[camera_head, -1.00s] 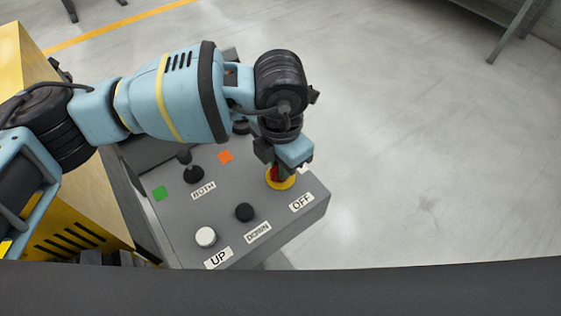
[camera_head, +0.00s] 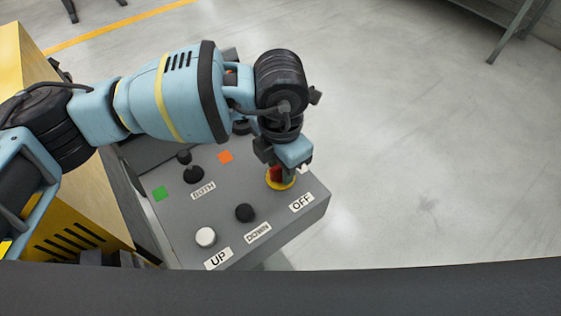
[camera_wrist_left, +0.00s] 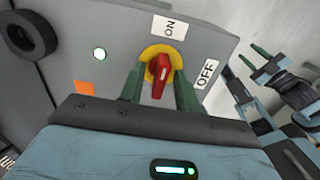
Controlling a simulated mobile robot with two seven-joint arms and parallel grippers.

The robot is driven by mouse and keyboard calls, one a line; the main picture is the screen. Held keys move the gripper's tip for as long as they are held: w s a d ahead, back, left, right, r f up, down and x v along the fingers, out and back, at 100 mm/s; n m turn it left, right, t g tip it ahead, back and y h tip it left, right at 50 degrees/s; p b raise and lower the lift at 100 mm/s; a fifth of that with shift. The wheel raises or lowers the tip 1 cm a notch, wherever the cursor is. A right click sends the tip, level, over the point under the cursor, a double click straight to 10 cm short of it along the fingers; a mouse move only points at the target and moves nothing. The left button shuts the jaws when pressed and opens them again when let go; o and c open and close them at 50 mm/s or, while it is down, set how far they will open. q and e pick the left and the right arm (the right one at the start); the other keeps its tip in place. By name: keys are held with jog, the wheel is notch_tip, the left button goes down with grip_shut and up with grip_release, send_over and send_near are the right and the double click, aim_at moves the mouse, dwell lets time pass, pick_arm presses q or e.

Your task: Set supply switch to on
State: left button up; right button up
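The supply switch is a red handle on a round yellow base, on the grey control box. In the wrist view the red handle (camera_wrist_left: 160,75) points up, towards the ON label (camera_wrist_left: 170,27); the OFF label (camera_wrist_left: 207,73) is to its right. In the head view the red handle (camera_head: 276,174) is partly hidden by my left gripper (camera_head: 281,172). In the wrist view the green fingers of my left gripper (camera_wrist_left: 160,82) stand on either side of the handle, with narrow gaps showing. My right gripper (camera_wrist_left: 247,52) is at the right of the wrist view, fingers apart and empty.
Clear floor (camera_head: 430,150) lies to the right.

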pick_arm(q)
jog(key=shift+r, duration=3.95)
jog(key=shift+s+f, duration=0.1)
